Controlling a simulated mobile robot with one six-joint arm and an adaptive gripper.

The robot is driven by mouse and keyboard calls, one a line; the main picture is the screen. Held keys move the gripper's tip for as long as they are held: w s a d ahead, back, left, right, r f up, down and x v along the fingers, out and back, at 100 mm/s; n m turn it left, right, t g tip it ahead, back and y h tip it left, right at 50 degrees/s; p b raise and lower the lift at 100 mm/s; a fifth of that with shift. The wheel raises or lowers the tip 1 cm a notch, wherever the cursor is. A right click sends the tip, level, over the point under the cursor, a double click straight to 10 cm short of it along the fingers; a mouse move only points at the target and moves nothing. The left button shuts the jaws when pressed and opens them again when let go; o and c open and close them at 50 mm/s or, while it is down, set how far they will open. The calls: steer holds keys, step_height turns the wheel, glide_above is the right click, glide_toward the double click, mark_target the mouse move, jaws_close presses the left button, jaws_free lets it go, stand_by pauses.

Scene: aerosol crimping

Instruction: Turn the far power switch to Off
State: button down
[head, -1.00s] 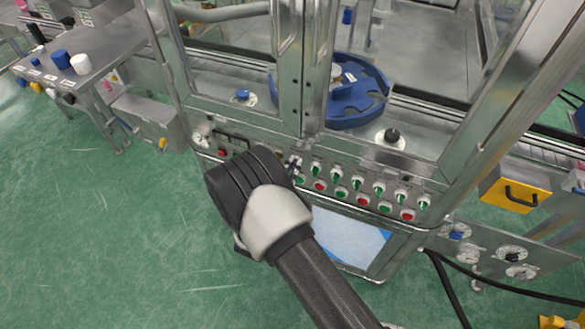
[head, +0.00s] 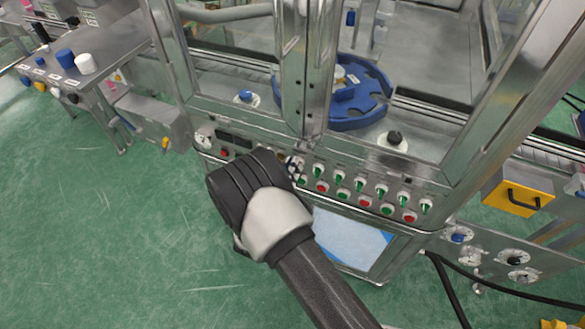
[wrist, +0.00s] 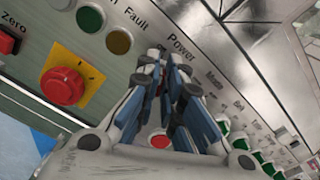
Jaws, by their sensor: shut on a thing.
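The control panel (wrist: 235,85) carries the label "Power" (wrist: 182,50) in the wrist view. My gripper (wrist: 166,62) is at the panel just below that label, its blue-and-grey fingers close together and shut on the power switch. The fingers hide the switch, so I cannot tell which way it points. In the head view my gripper (head: 294,167) reaches the left end of the row of green switches (head: 360,184), and my wrist covers part of the panel.
Left of my fingers in the wrist view are a red knob (wrist: 62,86) on a yellow plate and an amber lamp (wrist: 119,41). A red button (wrist: 158,141) shows between the fingers. A metal frame post (head: 320,70) rises behind the panel. Green floor lies open at left.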

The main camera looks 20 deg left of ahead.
stand_by(0.3)
steer(key=c, duration=1.7)
jaws_free()
steer(key=s, duration=0.8)
steer(key=s+a, duration=0.1)
steer(key=s, duration=0.3)
